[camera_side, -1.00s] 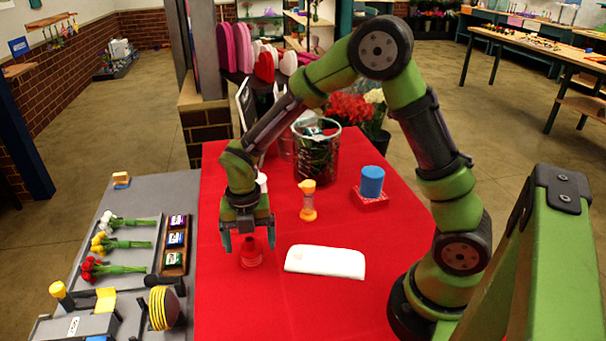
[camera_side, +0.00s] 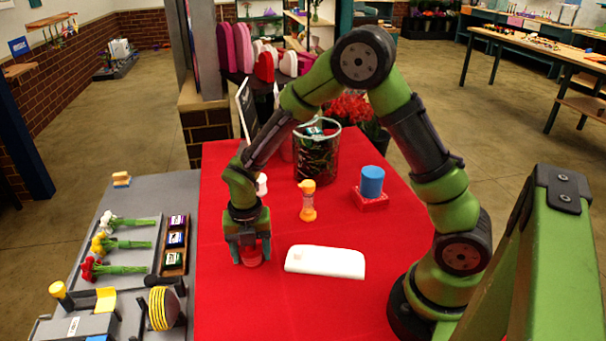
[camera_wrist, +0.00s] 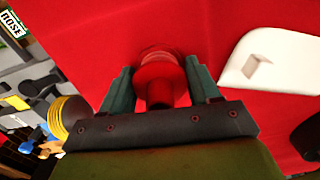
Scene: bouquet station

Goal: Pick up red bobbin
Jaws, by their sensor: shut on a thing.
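The red bobbin (camera_side: 251,256) stands on the red tabletop near its left side. It also shows in the wrist view (camera_wrist: 158,80), between the two fingers. My gripper (camera_side: 250,255) has come down over the bobbin, with a finger on either side, and is shut on it. In the wrist view the fingers (camera_wrist: 160,86) flank the bobbin's narrower part, and its round flange shows beyond them. The bobbin looks upright and still at the table surface; its top is partly hidden by my gripper.
A white flat block (camera_side: 325,262) lies close to the right of my gripper. A grey side table (camera_side: 140,205) with flowers adjoins left.

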